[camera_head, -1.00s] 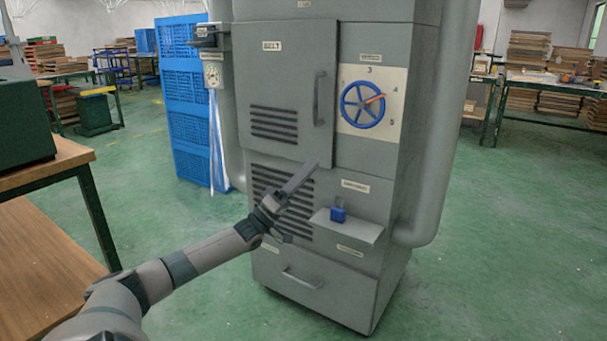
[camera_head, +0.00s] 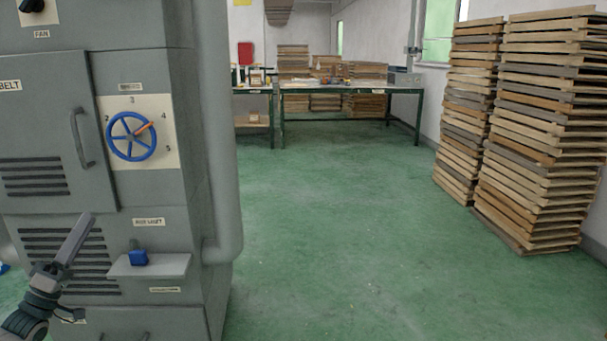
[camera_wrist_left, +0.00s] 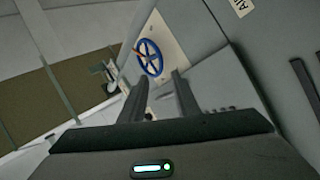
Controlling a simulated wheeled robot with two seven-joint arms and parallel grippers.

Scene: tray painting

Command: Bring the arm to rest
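My left gripper (camera_head: 72,258) is at the lower left of the head view, in front of the lower vents of the grey cabinet (camera_head: 180,190). In the left wrist view its two fingers (camera_wrist_left: 160,85) stand apart with nothing between them, so it is open and empty. The cabinet carries a blue handwheel (camera_head: 131,137) with an orange handle pointing near the 4. The wheel also shows beyond the fingers in the left wrist view (camera_wrist_left: 150,57). My right gripper is not in view.
Tall stacks of wooden frames (camera_head: 540,130) stand at the right by the wall. A green-legged workbench (camera_head: 350,88) is at the back. The green floor (camera_head: 330,250) between the cabinet and the stacks is clear.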

